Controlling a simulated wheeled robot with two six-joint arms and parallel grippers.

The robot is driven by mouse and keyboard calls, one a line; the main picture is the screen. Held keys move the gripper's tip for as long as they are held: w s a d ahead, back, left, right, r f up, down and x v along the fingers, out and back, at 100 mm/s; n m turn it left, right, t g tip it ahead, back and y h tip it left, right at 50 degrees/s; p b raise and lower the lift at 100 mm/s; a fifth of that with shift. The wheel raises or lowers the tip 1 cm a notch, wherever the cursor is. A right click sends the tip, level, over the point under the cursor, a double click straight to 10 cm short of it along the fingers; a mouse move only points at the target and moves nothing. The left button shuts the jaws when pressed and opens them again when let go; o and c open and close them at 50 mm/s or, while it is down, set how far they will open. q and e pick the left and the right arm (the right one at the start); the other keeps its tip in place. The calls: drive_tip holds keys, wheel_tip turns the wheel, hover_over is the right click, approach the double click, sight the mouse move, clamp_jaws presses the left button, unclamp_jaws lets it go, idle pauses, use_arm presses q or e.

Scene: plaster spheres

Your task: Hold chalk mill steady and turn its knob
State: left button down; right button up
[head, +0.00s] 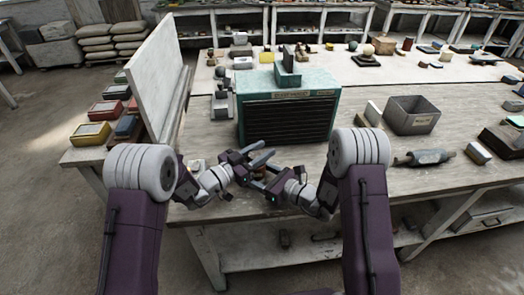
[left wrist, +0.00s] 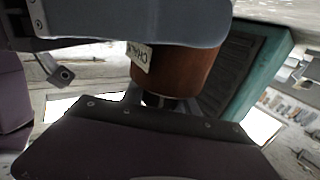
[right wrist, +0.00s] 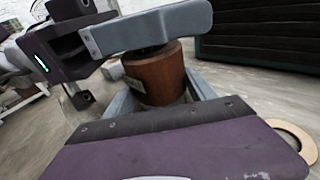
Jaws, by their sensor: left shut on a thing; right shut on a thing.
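The chalk mill (left wrist: 185,72) shows in the left wrist view as a reddish-brown cylinder with a pale label partly reading "CHALK". It also shows in the right wrist view (right wrist: 157,75). My left gripper (head: 257,163) and right gripper (head: 260,183) meet at it near the table's front edge, both shut on it. In the right wrist view, a grey finger of the left gripper crosses the mill's top, and the right gripper's fingers flank its lower body. Fingers hide most of the mill in the head view. The knob cannot be made out clearly.
A teal drawer chest (head: 241,108) stands just behind the grippers. A grey metal bin (head: 410,116) and a dark roller-like tool (head: 424,157) lie to the right. A white board (head: 157,77) stands at left. Worktable (head: 310,178) is clear near the front edge.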

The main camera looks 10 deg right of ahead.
use_arm(q)
drive_tip(key=shift+g, duration=0.4)
drive_tip(key=m+g+h, duration=0.1)
drive_tip(key=g, duration=0.1)
drive_tip(key=m+g+h, duration=0.1)
drive_tip(key=m+g, duration=0.1)
drive_tip(key=s+m+g+h, duration=0.1)
drive_tip(key=m+g, duration=0.1)
drive_tip(key=shift+d+g, duration=0.25)
drive_tip(key=shift+g, duration=0.15)
drive_tip(key=m+g, duration=0.2)
drive_tip(key=g, duration=0.1)
drive_tip(key=s+m+g, duration=0.1)
drive_tip(key=m+g, duration=0.1)
drive_tip(key=g, duration=0.1)
drive_tip(key=shift+s, duration=0.1)
drive_tip(key=shift+m+g, duration=0.7)
drive_tip(key=shift+g, duration=0.4)
drive_tip(key=shift+s+m+g+y, duration=0.35)
drive_tip(key=shift+m+g+y, duration=0.05)
drive_tip(key=shift+g+y, duration=0.1)
drive_tip(key=c, duration=0.9)
unclamp_jaws()
drive_tip(key=shift+a, duration=0.1)
drive_tip(key=shift+r, duration=0.1)
wheel_tip(320, 180, up, 10)
drive_tip(key=shift+f, duration=0.1)
